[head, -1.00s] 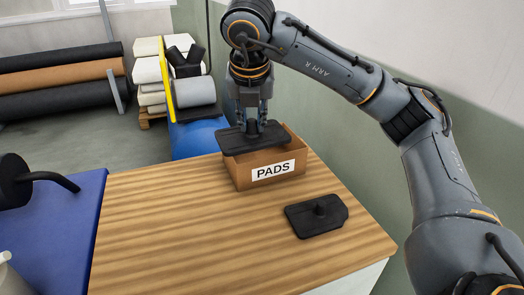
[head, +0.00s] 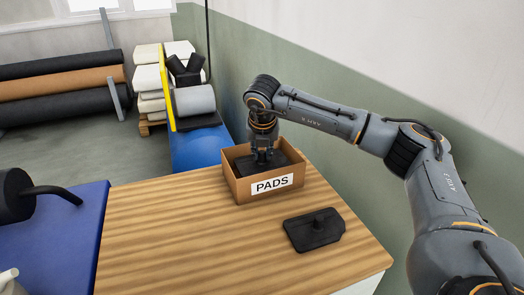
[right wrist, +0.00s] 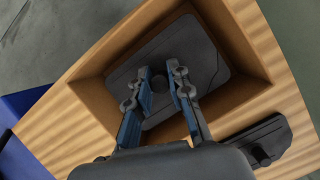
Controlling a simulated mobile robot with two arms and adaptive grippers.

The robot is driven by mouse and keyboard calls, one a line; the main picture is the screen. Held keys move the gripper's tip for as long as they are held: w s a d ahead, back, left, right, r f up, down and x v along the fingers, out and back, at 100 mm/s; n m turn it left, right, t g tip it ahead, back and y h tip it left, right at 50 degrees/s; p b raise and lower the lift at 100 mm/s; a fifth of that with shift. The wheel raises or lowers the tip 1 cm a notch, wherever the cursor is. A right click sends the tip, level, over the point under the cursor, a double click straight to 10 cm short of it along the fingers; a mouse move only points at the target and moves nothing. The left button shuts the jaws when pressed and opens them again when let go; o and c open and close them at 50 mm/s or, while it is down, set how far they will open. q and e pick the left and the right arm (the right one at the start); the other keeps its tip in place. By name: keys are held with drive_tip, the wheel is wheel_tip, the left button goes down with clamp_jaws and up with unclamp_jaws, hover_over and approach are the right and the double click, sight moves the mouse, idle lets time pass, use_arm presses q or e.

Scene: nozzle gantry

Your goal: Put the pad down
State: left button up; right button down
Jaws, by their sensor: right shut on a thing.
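A black pad (head: 287,159) with a central knob is inside the cardboard box labelled PADS (head: 242,191), on the wooden table. My right gripper (head: 264,158) reaches down into the box, shut on the pad's knob. In the right wrist view, the fingers (right wrist: 162,84) are on either side of the knob and the pad (right wrist: 204,55) lies within the box walls (right wrist: 250,28). I cannot tell whether the pad touches the box floor. A second black pad (head: 314,230) lies on the table in front of the box. My left gripper is not in view.
The wooden table top (head: 175,225) is clear left of the box. A blue surface (head: 60,235) with a black cylinder (head: 14,195) stands at the left. A green and white wall (head: 340,160) runs behind my right arm.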

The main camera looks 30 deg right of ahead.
drive_tip(key=shift+f, duration=0.2)
drive_tip(key=shift+f+b, duration=0.65)
drive_tip(key=c, duration=1.2)
unclamp_jaws()
drive_tip(key=shift+r, duration=0.1)
